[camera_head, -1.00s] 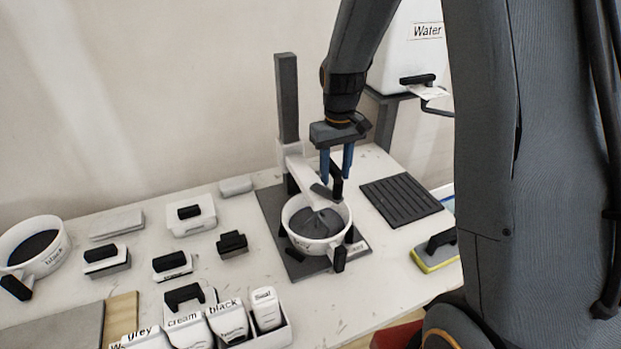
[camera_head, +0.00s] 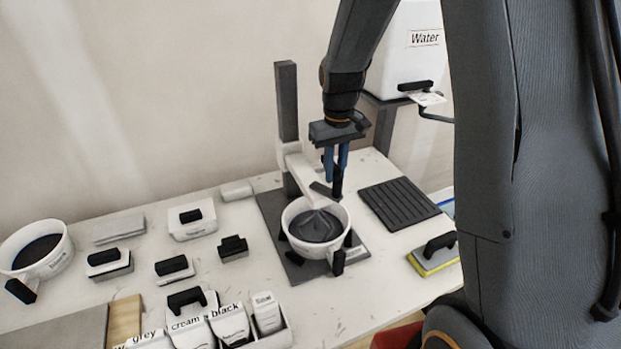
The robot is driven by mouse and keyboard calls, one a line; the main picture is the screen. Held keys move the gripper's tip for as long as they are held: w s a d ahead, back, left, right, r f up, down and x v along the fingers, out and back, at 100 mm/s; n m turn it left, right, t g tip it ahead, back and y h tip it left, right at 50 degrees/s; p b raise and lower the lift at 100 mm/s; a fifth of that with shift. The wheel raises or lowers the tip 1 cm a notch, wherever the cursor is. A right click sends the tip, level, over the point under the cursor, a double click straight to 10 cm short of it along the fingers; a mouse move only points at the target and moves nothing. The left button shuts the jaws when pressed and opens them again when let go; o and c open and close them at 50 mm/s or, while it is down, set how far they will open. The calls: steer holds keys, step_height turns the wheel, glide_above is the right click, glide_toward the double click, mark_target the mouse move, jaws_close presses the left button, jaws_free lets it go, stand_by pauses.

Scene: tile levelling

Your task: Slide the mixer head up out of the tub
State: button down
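The mixer stand has a dark upright column (camera_head: 288,105) and a white mixer head (camera_head: 309,180) that reaches out low over the white tub (camera_head: 290,232). The paddle end of the head goes down into dark grey material (camera_head: 314,227) in the tub; its lower end is hidden. A black upright handle (camera_head: 337,186) stands at the right side of the head. My gripper (camera_head: 336,172) points down with its blue fingers closed in on the top of that handle, one on each side. The tub sits on the stand's dark base plate (camera_head: 270,208).
A black ribbed mat (camera_head: 400,203) and a yellow-edged float (camera_head: 434,253) lie to the right. A white water tank (camera_head: 415,55) stands behind. Several small tools, a second tub (camera_head: 58,252) and labelled bags (camera_head: 190,325) fill the left and front.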

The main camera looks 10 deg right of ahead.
step_height(320, 180, up, 16)
steer(key=p, duration=1)
steer(key=shift+r+p, duration=0.25)
steer(key=shift+p, duration=0.05)
steer(key=c, duration=1.4)
jaws_free()
steer(key=shift+c, duration=0.2)
steer(key=shift+r, duration=0.1)
step_height(320, 180, up, 7)
